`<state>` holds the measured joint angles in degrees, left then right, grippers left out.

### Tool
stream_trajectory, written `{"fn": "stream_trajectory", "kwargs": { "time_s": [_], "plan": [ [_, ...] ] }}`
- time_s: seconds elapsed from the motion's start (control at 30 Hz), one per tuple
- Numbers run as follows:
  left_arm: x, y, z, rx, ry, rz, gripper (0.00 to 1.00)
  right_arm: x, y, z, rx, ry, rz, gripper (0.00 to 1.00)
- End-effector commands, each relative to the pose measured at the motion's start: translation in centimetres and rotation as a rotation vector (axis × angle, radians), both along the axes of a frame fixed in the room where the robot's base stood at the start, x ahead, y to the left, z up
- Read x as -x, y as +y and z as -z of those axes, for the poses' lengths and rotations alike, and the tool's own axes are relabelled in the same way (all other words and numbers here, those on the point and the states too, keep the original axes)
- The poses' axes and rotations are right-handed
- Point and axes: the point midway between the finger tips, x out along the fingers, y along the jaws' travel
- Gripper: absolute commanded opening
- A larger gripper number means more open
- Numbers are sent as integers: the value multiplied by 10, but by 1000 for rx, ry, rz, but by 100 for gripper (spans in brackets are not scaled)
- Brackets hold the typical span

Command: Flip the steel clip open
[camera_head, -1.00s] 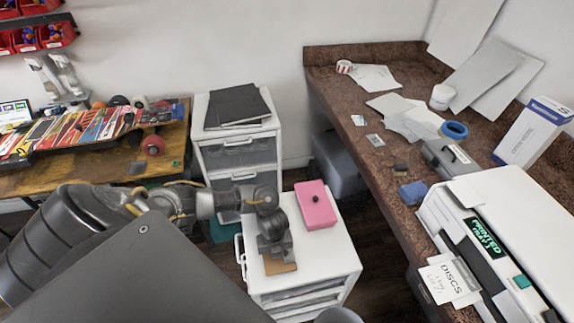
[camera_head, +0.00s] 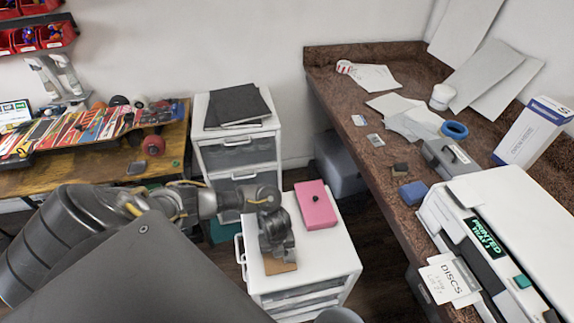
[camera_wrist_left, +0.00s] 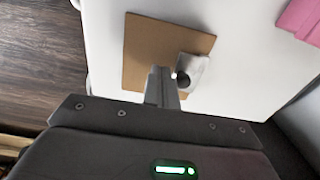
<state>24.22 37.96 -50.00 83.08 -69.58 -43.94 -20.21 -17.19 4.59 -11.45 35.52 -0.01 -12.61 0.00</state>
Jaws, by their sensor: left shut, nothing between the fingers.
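A small brown board (camera_head: 278,266) lies on the white cart top; it also shows in the left wrist view (camera_wrist_left: 146,52). A steel clip (camera_wrist_left: 195,71) with a dark round spot sits at the board's right edge in the wrist view. In the head view my gripper hides the clip. My left gripper (camera_head: 280,250) is over the board, pointing down. In the wrist view its fingertips (camera_wrist_left: 160,72) are closed together just left of the clip, with nothing between them. I cannot tell whether they touch it. My right gripper is not in view.
A drawer unit (camera_head: 240,150) stands behind. The brown counter (camera_head: 350,95) on the right holds a white printer (camera_head: 520,215).

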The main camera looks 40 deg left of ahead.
Motion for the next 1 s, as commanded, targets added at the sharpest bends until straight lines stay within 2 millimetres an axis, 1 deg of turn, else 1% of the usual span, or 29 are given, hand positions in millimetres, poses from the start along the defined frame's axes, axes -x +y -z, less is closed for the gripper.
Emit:
{"fn": "stream_trajectory", "kwargs": {
  "time_s": [1.0],
  "plan": [
    [-28,-24,0,2,-1,0,0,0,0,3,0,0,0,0]
  ]
}}
